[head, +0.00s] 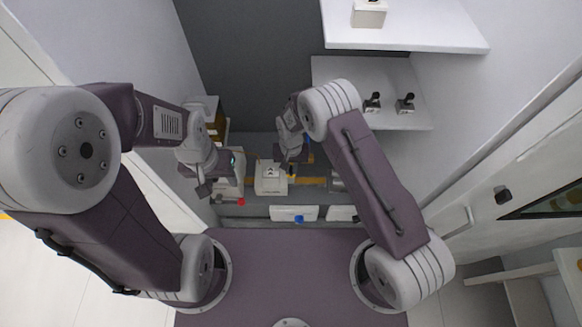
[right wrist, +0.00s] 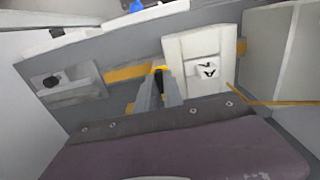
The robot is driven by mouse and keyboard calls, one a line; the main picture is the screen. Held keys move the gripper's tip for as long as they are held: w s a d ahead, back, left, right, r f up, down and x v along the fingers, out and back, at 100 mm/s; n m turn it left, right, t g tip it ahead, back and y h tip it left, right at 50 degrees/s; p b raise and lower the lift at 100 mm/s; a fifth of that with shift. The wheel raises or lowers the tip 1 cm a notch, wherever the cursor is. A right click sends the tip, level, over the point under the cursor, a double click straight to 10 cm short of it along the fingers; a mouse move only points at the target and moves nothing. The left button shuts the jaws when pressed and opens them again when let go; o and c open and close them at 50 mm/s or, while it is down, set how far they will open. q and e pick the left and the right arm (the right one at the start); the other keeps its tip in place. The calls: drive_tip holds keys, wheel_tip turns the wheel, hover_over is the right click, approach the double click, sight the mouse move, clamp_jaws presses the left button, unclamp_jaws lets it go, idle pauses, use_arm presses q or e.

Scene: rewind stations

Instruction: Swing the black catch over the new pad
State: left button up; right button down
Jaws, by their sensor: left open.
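A white station (head: 270,180) stands on the bench in the middle of the head view. In the right wrist view the white station (right wrist: 190,55) carries a small white block with a black mark or part (right wrist: 207,70); I cannot tell whether this is the catch. No pad is clearly identifiable. My right gripper (right wrist: 158,76) is beside the white station, with a small yellow and black patch at its fingertips; its grip is unclear. My left gripper (head: 203,190) is open, left of the station.
A red button (head: 241,202) and a blue knob (head: 299,219) are near the bench's front. A yellow strip (head: 312,181) runs along the bench. A shelf (head: 335,72) at the right holds two black-topped items (head: 405,104). Walls close in on both sides.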

drive_tip(key=shift+w, duration=0.15)
drive_tip(key=shift+f+n+b, duration=0.2)
drive_tip(key=shift+n+b, duration=0.75)
drive_tip(key=shift+n, duration=0.25)
drive_tip(key=n+b, duration=0.2)
drive_tip(key=n, duration=0.3)
drive_tip(key=shift+w+b, duration=0.1)
drive_tip(key=shift+b, duration=0.3)
drive_tip(key=n+b, duration=0.1)
drive_tip(key=n, duration=0.4)
drive_tip(key=shift+r+n+b, duration=0.1)
drive_tip(key=shift+n+b, duration=0.85)
drive_tip(key=shift+n, duration=1.75)
